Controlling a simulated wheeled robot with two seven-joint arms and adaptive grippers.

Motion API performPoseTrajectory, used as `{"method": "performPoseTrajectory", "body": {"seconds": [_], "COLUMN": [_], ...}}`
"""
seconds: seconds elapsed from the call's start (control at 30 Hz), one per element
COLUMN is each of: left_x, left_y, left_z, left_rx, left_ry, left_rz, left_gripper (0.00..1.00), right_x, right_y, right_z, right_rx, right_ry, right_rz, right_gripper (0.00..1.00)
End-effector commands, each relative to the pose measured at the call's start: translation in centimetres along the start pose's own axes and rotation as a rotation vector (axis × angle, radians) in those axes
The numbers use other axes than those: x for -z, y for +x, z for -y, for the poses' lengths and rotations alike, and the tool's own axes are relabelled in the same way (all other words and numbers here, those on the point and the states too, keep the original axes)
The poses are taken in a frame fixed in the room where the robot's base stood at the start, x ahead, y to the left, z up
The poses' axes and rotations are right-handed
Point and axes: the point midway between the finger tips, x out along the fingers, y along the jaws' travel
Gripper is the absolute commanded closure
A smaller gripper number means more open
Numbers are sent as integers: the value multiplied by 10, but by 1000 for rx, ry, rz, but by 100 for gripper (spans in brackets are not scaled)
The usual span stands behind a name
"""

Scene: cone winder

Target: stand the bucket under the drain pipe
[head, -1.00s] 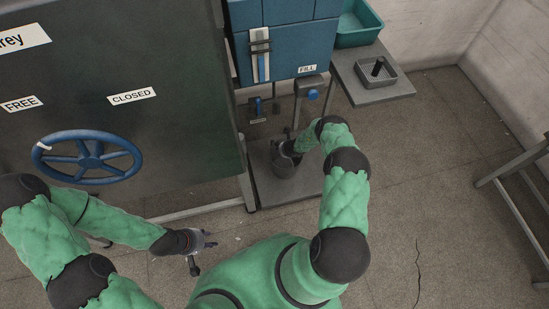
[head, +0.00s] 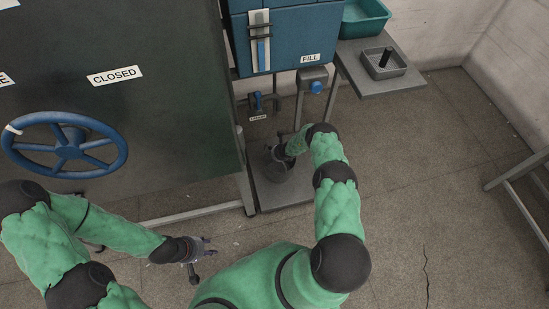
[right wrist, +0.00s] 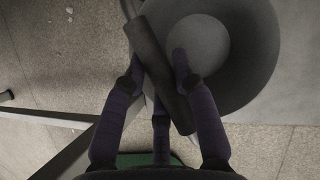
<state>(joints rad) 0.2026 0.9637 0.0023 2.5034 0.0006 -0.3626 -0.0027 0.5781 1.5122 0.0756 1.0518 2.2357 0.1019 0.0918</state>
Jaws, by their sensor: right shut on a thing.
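The dark grey bucket (head: 284,172) is at the low grey platform below the blue tank; I cannot tell whether it touches the platform. My right gripper (head: 281,150) is at the bucket's upper left side, partly hidden by its own arm. In the right wrist view, my right gripper (right wrist: 160,78) is shut on the dark bar of the bucket's handle, with the round bucket (right wrist: 262,60) open towards the camera. My left gripper (head: 203,258) is open and empty above the floor.
The blue tank (head: 290,40) bears a FILL label, with a blue-knobbed fitting (head: 315,86) below. A dark cabinet (head: 170,120) with a blue handwheel (head: 65,146) stands left. A side table (head: 395,84) holds a grey tray.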

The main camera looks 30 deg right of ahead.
Motion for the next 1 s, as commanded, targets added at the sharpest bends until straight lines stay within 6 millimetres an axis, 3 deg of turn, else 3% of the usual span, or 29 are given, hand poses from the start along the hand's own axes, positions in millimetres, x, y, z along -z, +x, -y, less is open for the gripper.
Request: {"method": "performPoseTrajectory", "body": {"seconds": [0.07, 0.33, 0.37, 0.43, 0.8, 1.0], "left_x": [0, 0, 0, 0, 0, 0], "left_y": [8, 6, 6, 6, 5, -7], "left_z": [3, 2, 2, 2, 2, -3], "left_rx": [0, 0, 0, 0, 0, 0], "left_ry": [0, 0, 0, 0, 0, 0], "left_rz": [0, 0, 0, 0, 0, 0], "left_gripper": [60, 60, 60, 60, 60, 60], "right_x": [2, 2, 4, 4, 3, 2], "right_y": [7, 6, 7, 7, 6, -5], "right_z": [2, 2, 1, 1, 1, 1], "right_rx": [3, 3, 1, 1, 1, 1], "right_ry": [-1, -1, 0, 0, 0, 2], "right_rz": [4, 4, 1, 1, 2, 2], "right_gripper": [100, 100, 69, 50, 48, 48]}}
